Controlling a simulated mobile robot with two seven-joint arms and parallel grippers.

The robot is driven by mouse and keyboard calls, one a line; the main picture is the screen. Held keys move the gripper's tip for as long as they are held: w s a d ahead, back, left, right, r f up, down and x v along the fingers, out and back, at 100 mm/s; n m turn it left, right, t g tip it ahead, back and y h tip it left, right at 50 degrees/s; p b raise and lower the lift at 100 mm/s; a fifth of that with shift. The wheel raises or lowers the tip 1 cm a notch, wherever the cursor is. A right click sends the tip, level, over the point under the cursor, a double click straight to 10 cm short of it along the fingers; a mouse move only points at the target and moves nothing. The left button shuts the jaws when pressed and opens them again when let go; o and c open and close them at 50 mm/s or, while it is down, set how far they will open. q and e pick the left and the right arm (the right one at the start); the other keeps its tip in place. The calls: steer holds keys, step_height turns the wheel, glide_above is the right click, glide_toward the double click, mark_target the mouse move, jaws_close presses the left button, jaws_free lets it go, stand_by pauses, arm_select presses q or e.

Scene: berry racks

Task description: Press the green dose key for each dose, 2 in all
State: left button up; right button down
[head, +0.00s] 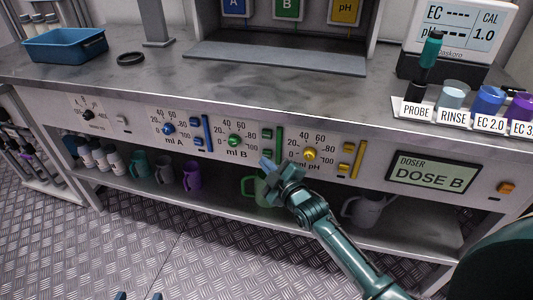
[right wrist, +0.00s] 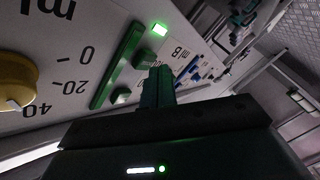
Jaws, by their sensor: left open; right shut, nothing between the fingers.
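The green dose controls sit on the bench's front panel beside the B dial (head: 235,141): a tall green bar (head: 279,139) and small green keys (head: 267,134). In the right wrist view the green bar (right wrist: 118,63), two green keys, one of them the upper key (right wrist: 145,59), and a bright green lamp (right wrist: 160,28) show. My right gripper (head: 267,163) is shut and empty, just below the green keys; its fingertips (right wrist: 157,72) are close to the upper key. I cannot tell whether they touch it. My left gripper (head: 134,297) barely shows at the bottom edge, open.
The doser display (head: 430,176) reads DOSE B. Blue keys (head: 197,130) and yellow keys (head: 348,147) flank the green ones. Mugs (head: 192,176) stand on the shelf below. A blue tray (head: 65,45), a black ring (head: 130,59) and labelled cups (head: 453,95) are on the bench top.

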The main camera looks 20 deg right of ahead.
steer(key=shift+s+a, duration=0.2)
steer(key=shift+s, duration=0.05)
steer(key=s+a+p, duration=0.1)
steer(key=s, duration=0.1)
steer(key=s+a+p, duration=0.1)
steer(key=s+p, duration=0.1)
steer(key=shift+a, duration=0.4)
stand_by(0.7)
